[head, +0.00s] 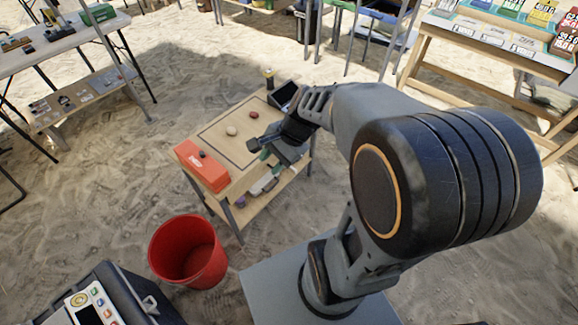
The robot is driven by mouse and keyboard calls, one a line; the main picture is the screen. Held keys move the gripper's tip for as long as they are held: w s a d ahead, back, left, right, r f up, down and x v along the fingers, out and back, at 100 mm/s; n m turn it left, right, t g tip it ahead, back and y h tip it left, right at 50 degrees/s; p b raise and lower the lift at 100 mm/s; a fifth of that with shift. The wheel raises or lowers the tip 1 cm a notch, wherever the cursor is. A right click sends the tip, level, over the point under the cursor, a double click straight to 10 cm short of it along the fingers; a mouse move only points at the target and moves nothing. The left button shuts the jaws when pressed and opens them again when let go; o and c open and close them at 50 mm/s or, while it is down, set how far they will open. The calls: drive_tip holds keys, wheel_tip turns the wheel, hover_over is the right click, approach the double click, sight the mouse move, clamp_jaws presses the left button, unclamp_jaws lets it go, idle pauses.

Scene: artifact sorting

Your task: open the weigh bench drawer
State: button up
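The small wooden bench (203,134) stands at the centre of the head view. An orange-red box with a dark knob (203,165) sits on its left end. Under the bench's near right edge, a space (262,184) holds small white, green and purple items; I cannot tell whether it is an open drawer or a shelf. No drawer handle can be made out. My gripper (263,150) is over the bench's near right side, pointing left. My arm hides part of the bench behind it. The fingers are too small and dark to show whether they are apart or touch anything.
A pale stone (231,130) and a reddish one (254,114) lie on the bench top, with a dark tray (284,95) at its far corner. A red bucket (187,251) stands on the sand in front. Other tables stand left and right.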

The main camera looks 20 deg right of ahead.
drive_tip(key=w+d+f+m+t+y+b, duration=0.1)
drive_tip(key=w+f+m+y+b, duration=0.15)
drive_tip(key=f+m, duration=0.35)
drive_tip(key=w+d+f+m+t+y+b, duration=0.1)
drive_tip(key=w+d+f+m+y+b, duration=0.1)
drive_tip(key=w+f+m+b, duration=0.4)
drive_tip(key=w+d+f+m+t+h+b, duration=0.25)
drive_tip(key=d+f+m+t+b, duration=0.2)
drive_tip(key=d+f+m, duration=0.55)
drive_tip(key=w+d+f+m+t+h+b, duration=0.1)
drive_tip(key=w+d+f+m+t+b, duration=0.4)
drive_tip(key=f+m, duration=0.75)
drive_tip(key=shift+m+t, duration=0.65)
drive_tip(key=shift+m, duration=0.1)
drive_tip(key=shift+w+d+b+x, duration=0.15)
drive_tip(key=shift+b+x, duration=0.35)
drive_tip(key=shift+x, duration=1.25)
drive_tip(key=shift+d+b+x, duration=0.2)
drive_tip(key=shift+b+x, duration=0.3)
drive_tip(key=shift+x, duration=1.3)
drive_tip(key=shift+w+d+b+x, duration=0.15)
drive_tip(key=shift+b+x, duration=0.35)
drive_tip(key=shift+x, duration=1.25)
drive_tip(key=shift+s, duration=0.1)
clamp_jaws()
